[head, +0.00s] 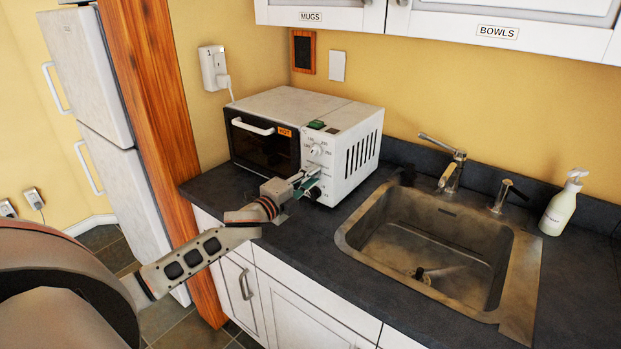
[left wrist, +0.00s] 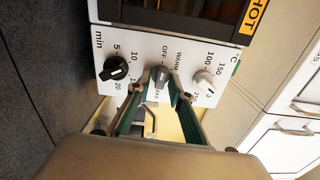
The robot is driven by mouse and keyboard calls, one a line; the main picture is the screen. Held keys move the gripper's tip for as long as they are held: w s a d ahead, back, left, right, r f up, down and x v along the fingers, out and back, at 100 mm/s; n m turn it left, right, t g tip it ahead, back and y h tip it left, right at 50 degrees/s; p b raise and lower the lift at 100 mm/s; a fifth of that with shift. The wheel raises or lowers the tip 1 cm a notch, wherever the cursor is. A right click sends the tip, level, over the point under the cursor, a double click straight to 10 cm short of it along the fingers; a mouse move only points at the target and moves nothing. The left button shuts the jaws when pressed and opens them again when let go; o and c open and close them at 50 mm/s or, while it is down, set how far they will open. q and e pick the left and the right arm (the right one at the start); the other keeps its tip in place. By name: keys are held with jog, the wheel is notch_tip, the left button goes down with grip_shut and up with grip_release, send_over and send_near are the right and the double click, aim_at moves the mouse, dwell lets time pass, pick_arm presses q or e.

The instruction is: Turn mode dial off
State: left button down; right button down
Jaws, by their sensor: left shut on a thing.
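The white toaster oven (head: 345,140) stands on the dark counter, its control panel on the right of its front. In the left wrist view the grey mode dial (left wrist: 161,75) is the middle of three dials, with OFF and WARM printed beside it. My left gripper (left wrist: 160,92) has its green-padded fingers on both sides of this dial, shut on it. The exact pointer setting is hard to tell. In the head view my left gripper (head: 303,181) reaches the panel and covers the mode dial. My right gripper is not in view.
The black timer dial (left wrist: 115,69) and pale temperature dial (left wrist: 203,80) flank the mode dial closely. The oven door handle (head: 252,126) is left of the panel. A sink (head: 350,235) and soap bottle (head: 561,205) are to the right. Counter in front is clear.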

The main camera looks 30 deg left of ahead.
pick_arm(q)
jog(key=shift+a+r+n, duration=0.1)
jog(key=shift+n, duration=0.4)
jog(key=c, duration=2.1)
grip_release()
jog(key=shift+c, duration=0.2)
jog(key=shift+s, duration=0.1)
jog(key=s, duration=1.1)
jog(key=shift+s+a, duration=0.35)
jog(key=shift+a, duration=0.1)
